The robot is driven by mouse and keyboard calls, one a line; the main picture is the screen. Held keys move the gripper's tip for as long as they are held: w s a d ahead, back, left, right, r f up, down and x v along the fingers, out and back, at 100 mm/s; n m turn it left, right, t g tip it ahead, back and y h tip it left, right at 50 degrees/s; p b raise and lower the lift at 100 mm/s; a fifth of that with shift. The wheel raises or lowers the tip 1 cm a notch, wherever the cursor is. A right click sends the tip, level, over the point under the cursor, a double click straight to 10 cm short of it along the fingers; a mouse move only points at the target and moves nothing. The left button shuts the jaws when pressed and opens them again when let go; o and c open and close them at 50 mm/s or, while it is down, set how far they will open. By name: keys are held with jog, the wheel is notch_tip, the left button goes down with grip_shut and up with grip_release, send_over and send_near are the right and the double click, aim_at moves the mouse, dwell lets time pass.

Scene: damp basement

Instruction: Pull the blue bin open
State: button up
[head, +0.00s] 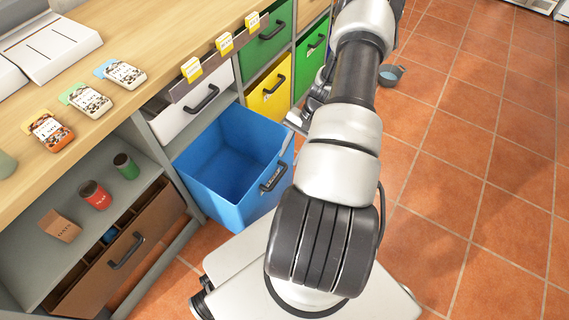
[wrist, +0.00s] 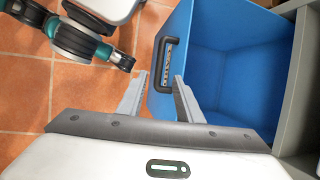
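The blue bin (head: 226,160) stands pulled out from the lower shelf, and its empty inside shows from above. Its dark handle (head: 273,178) is on the front face. In the wrist view the bin (wrist: 228,75) fills the upper right, and the handle (wrist: 169,62) appears between and beyond the fingertips. My gripper (wrist: 160,77) is open, with its two fingers apart and nothing held. In the head view my gripper (head: 296,121) is partly hidden behind my arm, near the bin's far front corner and apart from the handle.
A white drawer (head: 175,122), a yellow drawer (head: 268,92) and green drawers sit beside the bin. A brown drawer (head: 120,250) is at lower left under shelved cans. Cards lie on the wooden counter (head: 130,40).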

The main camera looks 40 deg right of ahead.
jog(key=p+v, duration=0.1)
jog(key=v, duration=0.6)
jog(key=shift+r, duration=0.3)
jog(key=shift+d, duration=0.1)
jog(key=w+a+r+n+h, duration=0.1)
jog(key=w+a+r+n, duration=0.15)
jog(key=r, duration=0.75)
jog(key=w+a+r+n+h, duration=0.2)
jog(key=w+a+r, duration=0.2)
jog(key=r, duration=0.5)
jog(key=a+r+n+t+h, duration=0.1)
jog(key=a+r+n+t, duration=0.15)
jog(key=a+r, duration=0.95)
jog(key=s+a+r+n+t, duration=0.1)
jog(key=s+a+r+n, duration=0.1)
jog(key=s+a+r, duration=0.3)
jog(key=a+r+n, duration=0.2)
jog(key=r, duration=0.4)
jog(key=s+a+n+t+h, duration=0.1)
jog(key=s+a+n+t, duration=0.15)
jog(key=s, duration=0.95)
notch_tip(320, 180, up, 20)
jog(key=p, duration=2)
jog(key=shift+w+d+g, duration=0.2)
jog(key=shift+w+g, duration=0.15)
jog(key=shift+g, duration=0.05)
